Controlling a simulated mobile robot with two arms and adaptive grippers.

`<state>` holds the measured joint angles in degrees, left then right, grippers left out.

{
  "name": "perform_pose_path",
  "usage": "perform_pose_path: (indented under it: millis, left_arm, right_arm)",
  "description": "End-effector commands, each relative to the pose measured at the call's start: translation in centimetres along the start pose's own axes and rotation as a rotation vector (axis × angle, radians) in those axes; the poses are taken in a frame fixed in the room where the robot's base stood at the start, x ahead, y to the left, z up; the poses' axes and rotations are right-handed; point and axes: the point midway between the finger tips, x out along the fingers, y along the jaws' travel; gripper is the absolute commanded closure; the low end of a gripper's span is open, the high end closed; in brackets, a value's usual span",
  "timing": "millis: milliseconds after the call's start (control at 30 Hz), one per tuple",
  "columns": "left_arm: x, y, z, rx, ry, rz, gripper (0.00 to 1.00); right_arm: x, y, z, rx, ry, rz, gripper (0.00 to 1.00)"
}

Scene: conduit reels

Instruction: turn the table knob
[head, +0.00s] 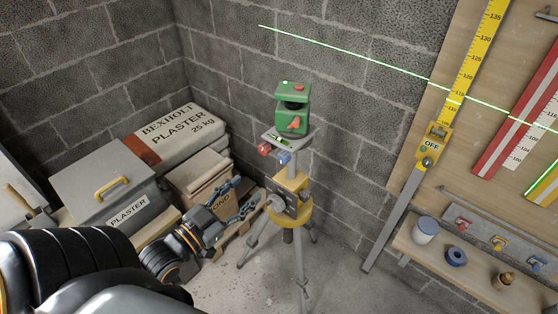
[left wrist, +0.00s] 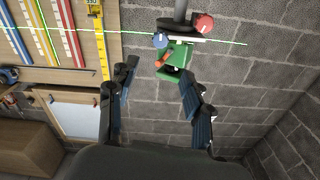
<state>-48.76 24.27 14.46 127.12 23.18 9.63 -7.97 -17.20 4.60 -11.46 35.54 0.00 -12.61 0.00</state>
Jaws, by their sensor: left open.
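A green laser level (head: 293,108) stands on a small grey table (head: 297,136) atop a tripod. Under the table are a red knob (head: 264,149) and a blue knob (head: 284,157). They also show in the left wrist view, red (left wrist: 204,22) and blue (left wrist: 160,41). A yellow collar (head: 292,189) with a grey knob (head: 276,203) sits lower on the tripod. My left gripper (head: 247,196) is open and empty, left of the collar and below the coloured knobs. In the left wrist view its open fingers (left wrist: 159,70) frame the level. My right gripper is not in view.
Tripod legs (head: 302,262) spread on the concrete floor. A plaster bag (head: 178,131), a grey plaster box (head: 95,180) and cartons stand left. At right, a board holds a yellow scale (head: 470,70) above a wooden shelf (head: 470,270) with small items. A green laser line crosses the wall.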

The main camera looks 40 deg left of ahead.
Motion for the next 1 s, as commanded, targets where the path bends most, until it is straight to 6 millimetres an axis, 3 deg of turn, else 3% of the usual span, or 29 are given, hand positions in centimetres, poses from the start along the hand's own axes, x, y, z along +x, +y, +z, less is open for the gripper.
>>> perform_pose_path:
  millis: [600,800,1000]
  left_arm:
    - [10.7,-0.1,-0.2,-0.001,0.000,0.000,0.50]
    - [12.8,0.0,0.0,0.000,-0.002,0.001,0.50]
    - [13.4,0.0,0.1,0.000,-0.003,0.001,0.50]
  right_arm:
    - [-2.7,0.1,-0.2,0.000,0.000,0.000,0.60]
    - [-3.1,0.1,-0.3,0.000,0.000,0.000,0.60]
    - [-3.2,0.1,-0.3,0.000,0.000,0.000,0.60]
